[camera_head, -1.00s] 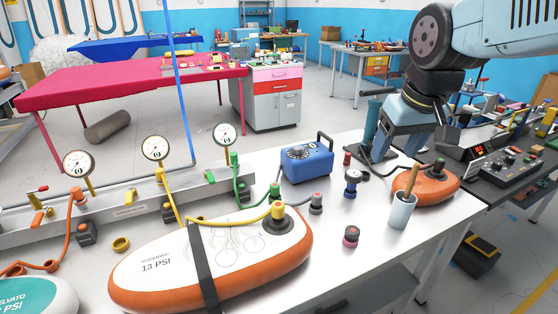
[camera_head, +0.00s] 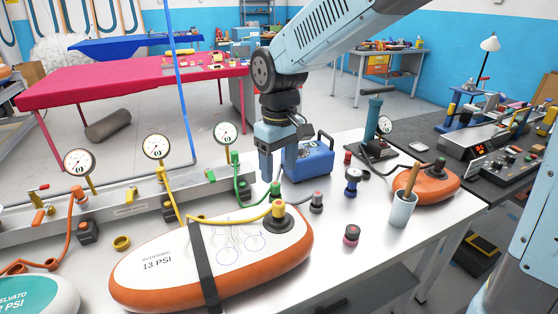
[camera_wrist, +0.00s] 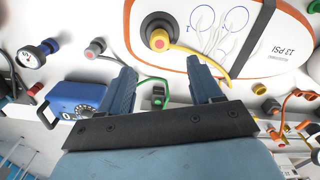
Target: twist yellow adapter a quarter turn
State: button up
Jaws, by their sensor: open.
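The yellow adapter (camera_head: 278,208) sits upright on the dark valve of the white and orange inflatable board (camera_head: 165,295), with a yellow hose running from it to the left. In the wrist view the adapter (camera_wrist: 159,40) shows above and between my fingertips, apart from them. My gripper (camera_head: 275,165) hangs above the table behind the board, beside the blue pump, its fingers pointing down. In the wrist view my gripper (camera_wrist: 162,75) is open with nothing between its fingers.
The blue pump (camera_head: 310,160) stands just right of my gripper. A green hose fitting (camera_head: 275,189) is below it. Gauges (camera_head: 156,147) stand on the rail at left.

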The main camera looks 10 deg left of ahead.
aim_at(278, 203)
notch_tip(278, 203, down, 13)
jog(key=shift+r, duration=0.1)
dwell(0.4)
jog(key=shift+c, duration=0.5)
jog(key=c, duration=1)
jog(key=o, duration=0.4)
jog(key=c, duration=0.4)
jog(key=shift+o, duration=0.2)
jog(key=m, duration=0.5)
jog(key=shift+m, duration=0.5)
jog(key=m, duration=0.4)
jog(key=shift+a, duration=0.1)
